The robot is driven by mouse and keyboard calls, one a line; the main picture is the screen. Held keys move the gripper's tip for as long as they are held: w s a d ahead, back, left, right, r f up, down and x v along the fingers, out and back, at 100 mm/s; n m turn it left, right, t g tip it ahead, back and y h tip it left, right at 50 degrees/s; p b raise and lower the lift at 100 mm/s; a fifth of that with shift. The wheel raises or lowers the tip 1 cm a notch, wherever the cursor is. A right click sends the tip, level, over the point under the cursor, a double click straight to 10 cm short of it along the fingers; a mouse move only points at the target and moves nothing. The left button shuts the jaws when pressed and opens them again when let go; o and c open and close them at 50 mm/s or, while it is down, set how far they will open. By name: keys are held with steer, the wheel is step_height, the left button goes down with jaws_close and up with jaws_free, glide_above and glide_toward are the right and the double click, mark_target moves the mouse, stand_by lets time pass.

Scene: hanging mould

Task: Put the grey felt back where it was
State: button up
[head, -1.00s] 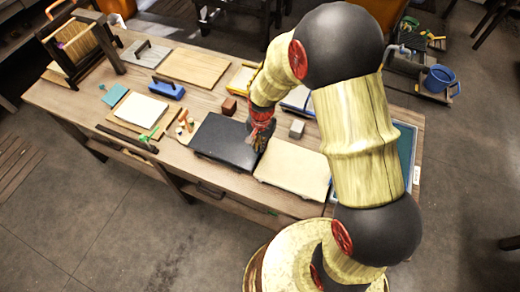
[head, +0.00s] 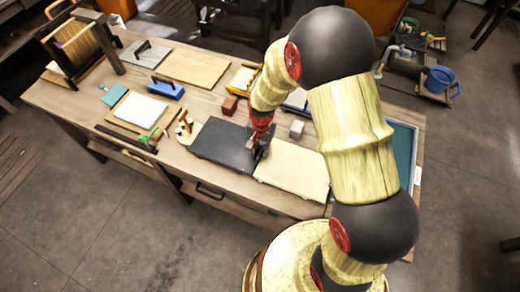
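A dark grey flat rectangle (head: 222,143), which may be the grey felt, lies on the workbench left of a cream sheet (head: 293,168). I cannot tell for sure whether it is felt or a slab. My gripper (head: 258,152) points down at its right end, by the gap to the cream sheet. The fingers are small and dark against it, so I cannot tell whether they touch it or hold it.
A teal-lined tray (head: 402,150) is at the right end, partly behind my arm.

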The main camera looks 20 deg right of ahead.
steer(key=s+d+r+n+t+p, duration=0.1)
steer(key=s+r+n, duration=0.15)
steer(key=r, duration=1.15)
steer(key=s+d+r+n+t+p, duration=0.15)
steer(key=s+r, duration=0.25)
steer(key=r, duration=1.1)
steer(key=s+d+r+n+t, duration=0.2)
steer(key=s+r+n+t, duration=0.1)
steer(key=s+r, duration=0.6)
steer(key=s, duration=0.4)
steer(key=shift+s+d+n, duration=0.2)
steer(key=shift+d+n, duration=0.1)
step_height(320, 180, down, 3)
steer(key=shift+r+b, duration=0.2)
steer(key=shift+b, duration=1)
